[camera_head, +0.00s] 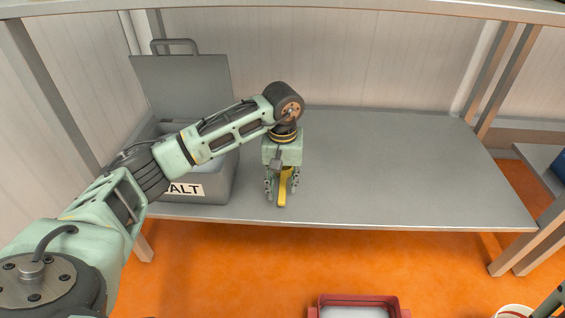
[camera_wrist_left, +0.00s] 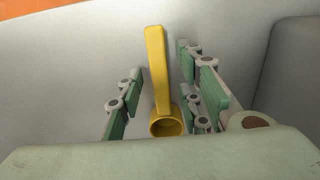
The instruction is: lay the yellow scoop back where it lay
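The yellow scoop (camera_head: 284,188) is at the front of the grey shelf (camera_head: 390,170), just right of the grey salt box (camera_head: 215,165). In the left wrist view the scoop (camera_wrist_left: 155,65) has its round bowl near the palm and its handle pointing away. It appears to lie on the grey surface. My left gripper (camera_head: 281,191) points down over it. Its fingers (camera_wrist_left: 158,85) stand apart on both sides of the scoop, with gaps visible. My right gripper cannot be made out in either view.
The salt box's lid (camera_head: 185,85) stands open, close left of my left gripper. The shelf is bare to the right. Its front edge is just below the scoop. A red-rimmed tray (camera_head: 355,300) is below, over the orange floor. Metal posts frame the shelf.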

